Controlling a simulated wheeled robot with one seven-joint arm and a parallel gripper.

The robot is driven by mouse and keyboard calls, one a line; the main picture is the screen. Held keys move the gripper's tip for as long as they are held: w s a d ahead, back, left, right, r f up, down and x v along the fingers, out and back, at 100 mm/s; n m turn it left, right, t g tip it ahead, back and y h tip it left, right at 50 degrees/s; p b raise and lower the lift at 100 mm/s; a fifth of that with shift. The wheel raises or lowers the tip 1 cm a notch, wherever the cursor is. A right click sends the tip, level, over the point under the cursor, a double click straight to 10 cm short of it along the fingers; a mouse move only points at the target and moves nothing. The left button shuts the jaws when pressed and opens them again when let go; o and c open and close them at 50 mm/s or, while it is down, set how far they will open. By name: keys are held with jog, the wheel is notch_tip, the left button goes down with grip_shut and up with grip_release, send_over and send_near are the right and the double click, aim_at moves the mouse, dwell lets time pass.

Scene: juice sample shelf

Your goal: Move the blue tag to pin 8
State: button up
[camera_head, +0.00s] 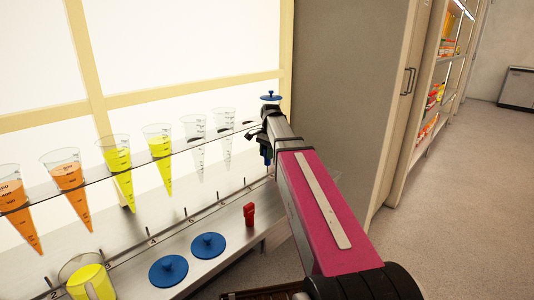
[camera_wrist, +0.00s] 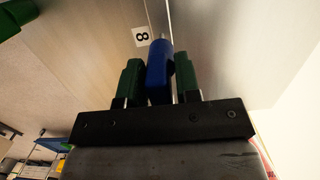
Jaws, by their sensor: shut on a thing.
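My gripper (camera_wrist: 159,82) is shut on the blue tag (camera_wrist: 157,75), which sits between its two green fingers in the wrist view. A white label reading 8 (camera_wrist: 141,36) is just beyond the tag, slightly to its left. A thin pin tip (camera_wrist: 158,37) seems to show right at the tag's far end; I cannot tell whether the tag hangs on it. In the head view my gripper (camera_head: 266,143) is at the right end of the rack, and a bit of dark blue shows below it. Pin 8 is hidden there.
A tall cabinet (camera_head: 345,80) stands close right.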

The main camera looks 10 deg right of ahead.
jog(key=shift+f, duration=1.7)
dwell(0.6)
jog(key=o, duration=1)
jog(key=shift+c, duration=0.2)
jog(key=shift+r, duration=0.15)
